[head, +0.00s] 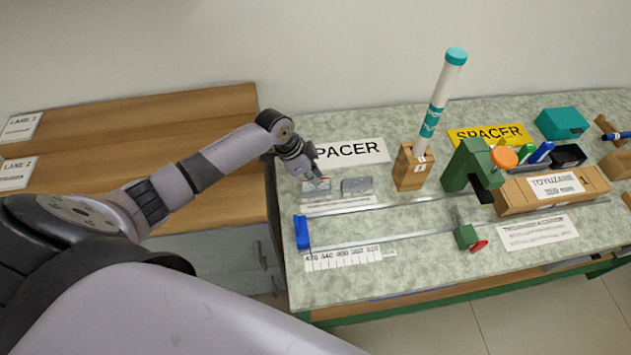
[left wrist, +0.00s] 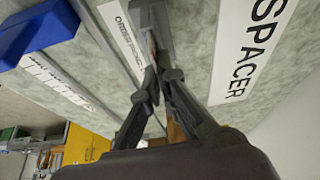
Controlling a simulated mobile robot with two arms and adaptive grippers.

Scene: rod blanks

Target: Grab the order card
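My left gripper (head: 316,180) is low over the bench's left end, at a small grey block with a light, red-marked face (head: 318,185). In the left wrist view its two fingers (left wrist: 160,72) lean in close together, just below a grey block (left wrist: 152,14) with a thin brownish edge between. I cannot tell whether they grip anything. No card is clearly readable as the order card. A white printed strip (head: 340,204) lies flat in front of the grey blocks; it also shows in the left wrist view (left wrist: 122,32), beside the fingers. My right gripper is out of view.
A second grey block (head: 357,187) stands just right. Behind is a white SPACER sign (head: 352,151). A wooden block (head: 412,168) holds a tall white and teal tube (head: 442,95).

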